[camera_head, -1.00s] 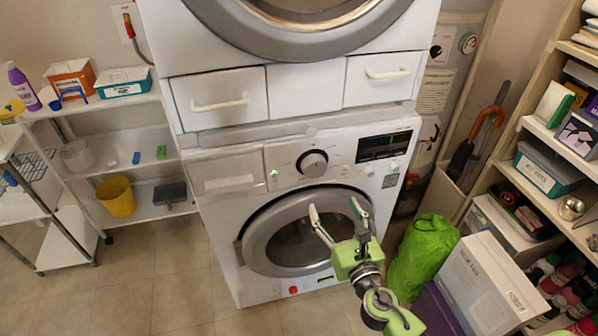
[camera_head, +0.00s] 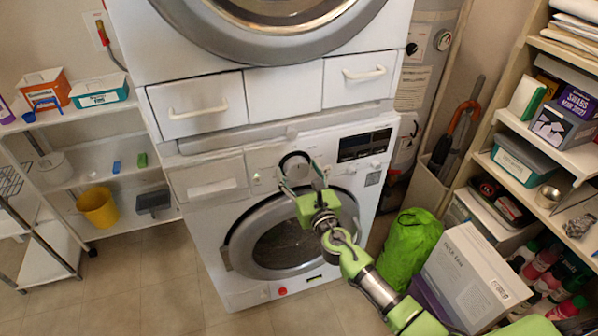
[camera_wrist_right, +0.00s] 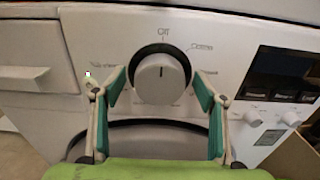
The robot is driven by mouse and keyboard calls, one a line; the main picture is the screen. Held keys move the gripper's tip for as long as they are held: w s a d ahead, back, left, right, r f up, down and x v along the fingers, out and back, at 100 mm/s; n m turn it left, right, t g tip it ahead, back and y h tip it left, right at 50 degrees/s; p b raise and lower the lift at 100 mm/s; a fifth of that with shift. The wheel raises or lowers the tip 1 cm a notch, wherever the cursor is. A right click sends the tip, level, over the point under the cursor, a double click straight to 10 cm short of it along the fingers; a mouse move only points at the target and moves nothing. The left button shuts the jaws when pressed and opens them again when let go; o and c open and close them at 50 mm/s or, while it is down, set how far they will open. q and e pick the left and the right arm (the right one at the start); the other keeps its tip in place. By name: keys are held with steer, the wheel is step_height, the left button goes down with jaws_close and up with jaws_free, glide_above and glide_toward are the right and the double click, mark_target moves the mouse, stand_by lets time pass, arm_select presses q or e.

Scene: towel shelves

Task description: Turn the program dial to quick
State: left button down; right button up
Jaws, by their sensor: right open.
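The program dial (camera_head: 295,166) is a round knob with a dark ring on the lower washing machine's white panel (camera_head: 220,172). In the right wrist view the dial (camera_wrist_right: 160,80) shows its pointer line straight up, towards a label that seems to read "Off"; "Cotton" is printed to its upper right. The other labels are too small or hidden to read. My right gripper (camera_head: 303,171) is open, its fingers in front of the dial's lower part. In the right wrist view its fingers (camera_wrist_right: 161,82) stand left and right of the dial, apart from it. My left gripper is not in view.
A dark display (camera_head: 364,145) and small knobs are right of the dial. The round door (camera_head: 290,232) is below, and a drawer unit (camera_head: 295,97) above. A green bag (camera_head: 412,250) and white box (camera_head: 466,280) stand on the right, beside full shelves.

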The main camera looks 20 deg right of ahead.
steer(key=shift+w, duration=0.1)
steer(key=c, duration=1.1)
steer(key=shift+m, duration=0.3)
